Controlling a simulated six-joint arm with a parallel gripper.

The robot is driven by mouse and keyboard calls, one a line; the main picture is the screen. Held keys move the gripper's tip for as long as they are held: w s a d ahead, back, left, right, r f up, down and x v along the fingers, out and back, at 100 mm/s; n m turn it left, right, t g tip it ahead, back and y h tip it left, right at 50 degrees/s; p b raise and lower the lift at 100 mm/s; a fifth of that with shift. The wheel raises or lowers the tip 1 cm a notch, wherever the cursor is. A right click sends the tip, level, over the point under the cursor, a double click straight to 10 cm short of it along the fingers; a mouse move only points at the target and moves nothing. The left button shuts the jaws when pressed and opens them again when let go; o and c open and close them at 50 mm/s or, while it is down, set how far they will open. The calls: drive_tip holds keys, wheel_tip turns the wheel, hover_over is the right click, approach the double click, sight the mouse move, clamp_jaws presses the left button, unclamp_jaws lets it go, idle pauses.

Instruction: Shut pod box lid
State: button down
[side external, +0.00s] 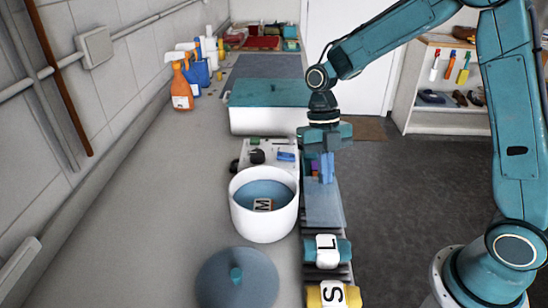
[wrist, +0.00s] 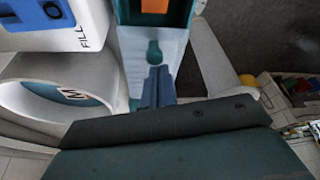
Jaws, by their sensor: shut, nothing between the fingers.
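The pod box (wrist: 188,12) is at the top of the wrist view, with an orange pod (wrist: 155,5) showing inside, so it is open. Its pale blue lid (wrist: 135,45) lies back from the box towards the bottom of the picture and has a teal tab. In the side view the lid (side external: 323,205) is a flat bluish panel on the near side of the box. My gripper (side external: 326,180) is shut and empty, pointing down over the lid. Its fingers (wrist: 158,72) are just below the tab in the wrist view; I cannot tell whether they touch the lid.
A white pot (side external: 262,225) with an M block inside stands left of the lid. A white machine (wrist: 40,25) marked FILL is beside the box. L (side external: 327,250) and S (side external: 333,294) rolls lie nearer, beside a round lid (side external: 236,282). A teal-topped bin (side external: 268,110) stands behind.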

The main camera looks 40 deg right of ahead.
drive_tip(key=shift+w+d, duration=0.1)
idle(0.3)
drive_tip(key=w+d, duration=1)
idle(0.5)
drive_tip(key=shift+s, duration=0.1)
